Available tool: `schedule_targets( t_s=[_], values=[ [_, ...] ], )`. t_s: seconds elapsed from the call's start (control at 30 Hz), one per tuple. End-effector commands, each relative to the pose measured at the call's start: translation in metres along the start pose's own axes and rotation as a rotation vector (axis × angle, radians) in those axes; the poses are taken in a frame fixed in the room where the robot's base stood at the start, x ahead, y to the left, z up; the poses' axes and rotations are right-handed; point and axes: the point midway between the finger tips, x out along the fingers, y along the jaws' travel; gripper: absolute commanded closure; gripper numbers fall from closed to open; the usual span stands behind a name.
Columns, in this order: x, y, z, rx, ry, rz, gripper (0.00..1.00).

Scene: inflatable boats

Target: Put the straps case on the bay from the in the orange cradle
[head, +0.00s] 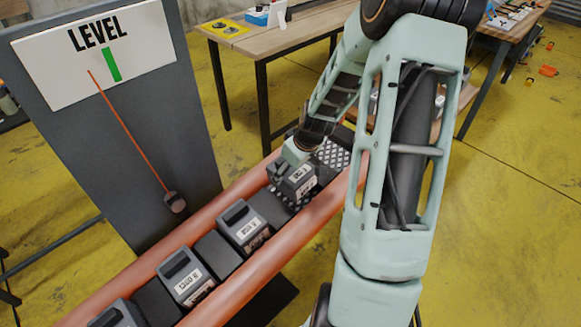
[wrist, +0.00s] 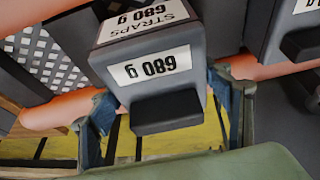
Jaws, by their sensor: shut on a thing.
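The straps case (head: 300,182) is a dark grey box with white labels. In the wrist view its labels (wrist: 152,66) read "STRAPS" and "680 g". My gripper (head: 284,170) is shut on this case, with blue-grey fingers (wrist: 165,115) on either side of it. The case is over the far part of the orange cradle (head: 222,293), between its two long tubes, beside a perforated plate (head: 333,155). I cannot tell whether it touches the cradle floor. More labelled cases stand in the cradle nearer the camera, such as a middle case (head: 243,228) and a nearer case (head: 186,277).
A grey board with a "LEVEL" sign (head: 100,50) stands left of the cradle; its orange needle points left of the green mark. A wooden table (head: 290,35) is behind. Another case (wrist: 285,35) is close by in the wrist view. Yellow floor lies around.

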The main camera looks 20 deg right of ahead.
Motion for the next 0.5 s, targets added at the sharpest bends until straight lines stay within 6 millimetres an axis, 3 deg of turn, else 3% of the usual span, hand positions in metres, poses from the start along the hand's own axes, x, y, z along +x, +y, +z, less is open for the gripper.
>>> schedule_targets(
  t_s=[0.5],
  values=[
    [0.033,0.001,0.012,-0.001,0.003,0.002,0.77]
  ],
)
